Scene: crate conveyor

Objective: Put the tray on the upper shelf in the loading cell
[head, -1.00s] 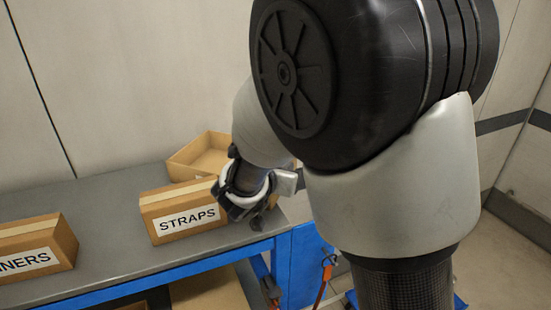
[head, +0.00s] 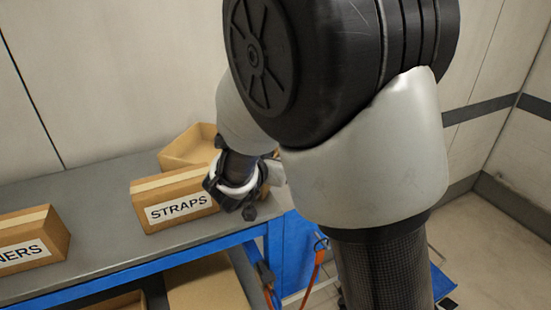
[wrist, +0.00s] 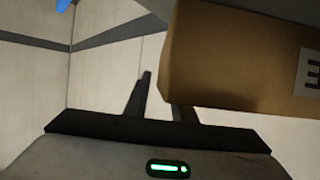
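An open-topped cardboard container (head: 188,146), which may be the tray, stands on the grey bench top behind the STRAPS box, partly hidden by my arm. My gripper (wrist: 162,95) is at the right end of the STRAPS box (head: 170,214) in the head view. I cannot tell whether they touch. In the wrist view the two dark fingers stand apart with bare wall between them. A brown box (wrist: 235,65) with a partly visible label covers the tip of the right finger. No shelf that is clearly the upper shelf of a loading cell shows.
A second labelled box, reading NERS, (head: 32,240) stands at the bench's left. The blue-framed bench (head: 90,187) has bare top between and behind the boxes. Cardboard (head: 205,285) sits below it. An orange cable (head: 315,272) hangs at its right end. Floor is open at far right.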

